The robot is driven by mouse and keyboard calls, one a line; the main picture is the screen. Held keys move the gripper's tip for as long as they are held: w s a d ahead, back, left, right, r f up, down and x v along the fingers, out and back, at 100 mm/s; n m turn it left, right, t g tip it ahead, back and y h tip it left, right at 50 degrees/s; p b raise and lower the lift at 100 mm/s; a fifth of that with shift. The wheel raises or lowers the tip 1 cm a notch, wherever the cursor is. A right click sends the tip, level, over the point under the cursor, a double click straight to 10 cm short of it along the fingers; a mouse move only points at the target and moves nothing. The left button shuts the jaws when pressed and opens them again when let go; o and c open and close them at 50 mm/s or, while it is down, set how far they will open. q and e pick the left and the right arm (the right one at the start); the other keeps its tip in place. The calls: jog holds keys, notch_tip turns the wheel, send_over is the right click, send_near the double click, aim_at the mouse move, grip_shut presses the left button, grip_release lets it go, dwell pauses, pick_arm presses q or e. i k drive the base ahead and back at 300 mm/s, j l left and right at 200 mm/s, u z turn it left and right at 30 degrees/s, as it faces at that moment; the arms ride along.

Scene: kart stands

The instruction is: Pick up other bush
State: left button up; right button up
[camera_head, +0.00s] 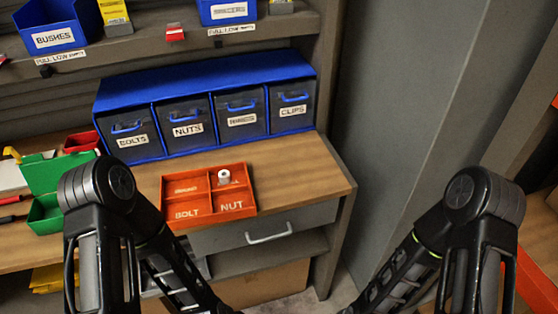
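A blue bin labelled BUSHES (52,37) stands on the upper shelf at the far left; its contents are not visible from here. An orange divided tray (208,204) lies on the wooden worktop, with labels BOLT and NUT on its front compartments. A small white ring-shaped piece (224,176), which looks like a bush, sits in its back right compartment. The other compartments look empty. My two arms reach down on the left and right of the view. Both grippers are below the picture's bottom edge and cannot be seen.
A blue drawer unit (205,76) with labelled drawers stands behind the tray. Green boxes (45,213) and a red box (80,142) are at the left. A grey drawer (268,233) is under the worktop. The worktop right of the tray is clear. A grey cabinet wall (400,90) stands at right.

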aim_at(224, 176)
jog(key=i+l, duration=0.1)
jog(key=l, duration=0.3)
jog(key=i+l, duration=0.1)
jog(key=l, duration=0.3)
jog(key=i+l, duration=0.1)
jog(key=l, duration=0.3)
